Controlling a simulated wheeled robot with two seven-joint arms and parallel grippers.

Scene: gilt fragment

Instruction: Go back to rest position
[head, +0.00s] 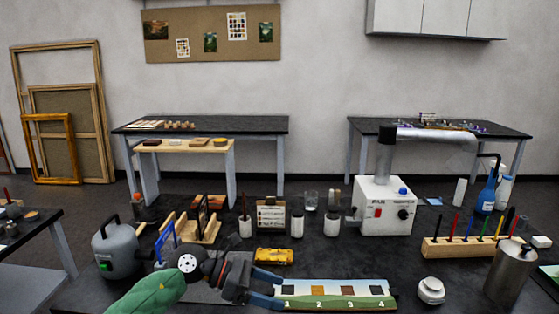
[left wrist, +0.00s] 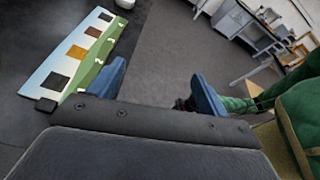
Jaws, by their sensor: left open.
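My left gripper (head: 272,287) is at the bottom middle of the head view, low over the front of the black bench (head: 330,262). Its two blue fingers are apart and point right, at the left end of a painted strip (head: 337,303) numbered 1 to 4. I cannot tell whether they touch the strip. In the left wrist view the gripper (left wrist: 158,84) has its fingers spread with only grey floor between them, and the strip (left wrist: 62,62) lies to the left. A gilt fragment (head: 273,256) lies on the bench just behind the gripper. My right gripper is not in view.
A grey tank (head: 115,250) and a wooden rack (head: 198,229) stand near my left arm. A white machine with a duct (head: 383,207), a pen block (head: 460,246), a metal canister (head: 511,272) and a white-lidded jar (head: 431,291) stand to the right.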

